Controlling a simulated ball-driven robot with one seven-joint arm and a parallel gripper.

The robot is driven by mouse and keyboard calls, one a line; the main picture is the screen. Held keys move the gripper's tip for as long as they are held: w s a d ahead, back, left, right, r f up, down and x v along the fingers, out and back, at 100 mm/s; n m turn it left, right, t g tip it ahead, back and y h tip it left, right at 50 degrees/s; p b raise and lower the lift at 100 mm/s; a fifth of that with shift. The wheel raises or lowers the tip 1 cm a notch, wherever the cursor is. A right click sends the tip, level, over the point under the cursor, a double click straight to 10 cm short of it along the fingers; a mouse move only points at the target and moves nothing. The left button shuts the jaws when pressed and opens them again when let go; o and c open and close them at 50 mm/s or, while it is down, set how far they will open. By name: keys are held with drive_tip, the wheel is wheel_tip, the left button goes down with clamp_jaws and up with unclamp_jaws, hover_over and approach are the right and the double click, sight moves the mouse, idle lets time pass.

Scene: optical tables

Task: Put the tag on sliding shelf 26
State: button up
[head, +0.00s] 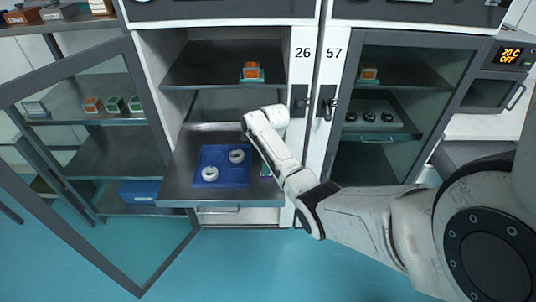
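The cabinet marked 26 stands open, and its sliding shelf (180,180) is pulled out toward me. A blue tray (222,180) lies on this shelf with two white ring-shaped pieces (210,173) on it. A small green and purple patch (265,171) shows at the shelf's right side, partly covered by my arm. I cannot tell whether it is the tag, or whether it lies on the shelf or is held. My arm reaches in from the right, with its wrist above the shelf's right part. My gripper fingers are hidden from this view.
An orange item on a green base (251,72) stands on the fixed shelf above. The open glass door (110,160) is on the left. Cabinet 57 (385,110) on the right has its glass door shut. The sliding shelf's front left is bare.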

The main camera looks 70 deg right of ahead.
wheel_tip(320, 180, up, 11)
drive_tip(key=s, duration=0.1)
drive_tip(key=s+a+f+n, duration=0.1)
drive_tip(key=a+f+n, duration=0.2)
drive_tip(key=a+n, duration=0.3)
drive_tip(key=a+f+n, duration=0.3)
drive_tip(key=a, duration=0.6)
drive_tip(key=s+a+f+n, duration=0.1)
drive_tip(key=a+f+n, duration=0.35)
drive_tip(key=a, duration=0.25)
drive_tip(key=s+a+r+n, duration=0.1)
drive_tip(key=s+a+n, duration=1.2)
drive_tip(key=n, duration=0.4)
drive_tip(key=shift+s+a+r+h, duration=0.25)
drive_tip(key=shift+s+h, duration=0.15)
drive_tip(key=shift+s, duration=0.2)
